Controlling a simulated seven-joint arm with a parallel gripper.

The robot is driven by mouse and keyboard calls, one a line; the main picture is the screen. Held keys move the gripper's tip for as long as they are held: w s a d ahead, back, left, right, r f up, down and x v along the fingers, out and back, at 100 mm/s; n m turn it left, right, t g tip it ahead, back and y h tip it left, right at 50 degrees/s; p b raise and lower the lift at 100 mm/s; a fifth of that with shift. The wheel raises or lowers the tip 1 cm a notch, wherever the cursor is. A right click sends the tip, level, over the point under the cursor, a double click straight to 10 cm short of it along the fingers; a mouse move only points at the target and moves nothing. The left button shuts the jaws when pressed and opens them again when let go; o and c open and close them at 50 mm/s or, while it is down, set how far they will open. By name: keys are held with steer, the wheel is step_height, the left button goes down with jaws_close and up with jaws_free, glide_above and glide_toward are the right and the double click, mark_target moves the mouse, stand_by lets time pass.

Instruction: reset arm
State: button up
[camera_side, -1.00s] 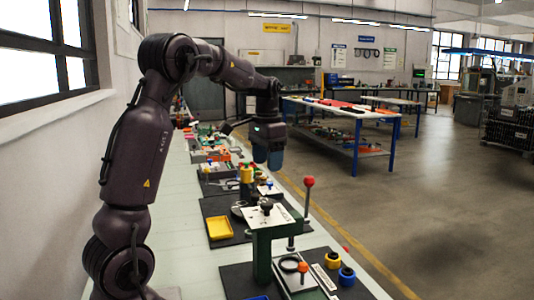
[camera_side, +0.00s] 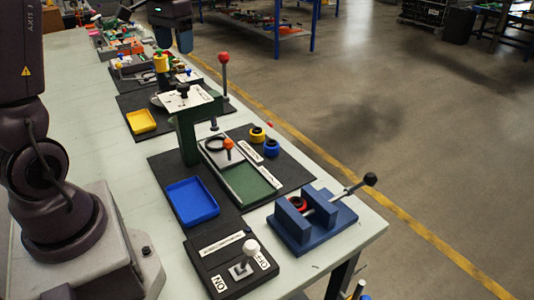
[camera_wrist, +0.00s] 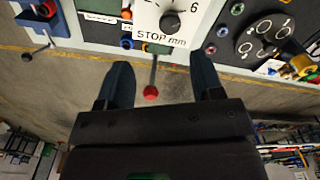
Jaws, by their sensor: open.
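My gripper (camera_side: 183,38) hangs at the top of the side view, over the far part of the bench, with its fingers pointing down. In the wrist view my gripper (camera_wrist: 162,70) has its two dark fingers wide apart and nothing between them is held. A lever with a red ball (camera_wrist: 151,92) shows between the fingers, apparently below them. The same red-ball lever (camera_side: 224,57) stands beside a green press stand (camera_side: 187,130) in the side view. Most of my upper arm is outside the side view.
A yellow tray (camera_side: 141,121), a blue tray (camera_side: 191,202) and a green-floored fixture (camera_side: 245,182) lie along the bench. A blue vise (camera_side: 300,225) and an ON/OFF switch box (camera_side: 228,265) sit at the near end. The pale bench strip (camera_side: 110,130) beside my base is clear.

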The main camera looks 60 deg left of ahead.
steer(key=s+d+r+m+t, duration=0.1)
steer(key=s+d, duration=0.4)
steer(key=d, duration=0.7)
steer(key=s+d+m+t, duration=0.3)
steer(key=s+d+t, duration=0.1)
steer(key=d, duration=0.9)
steer(key=shift+s+r+m, duration=0.3)
steer(key=shift+s+r, duration=0.05)
steer(key=shift+s, duration=0.4)
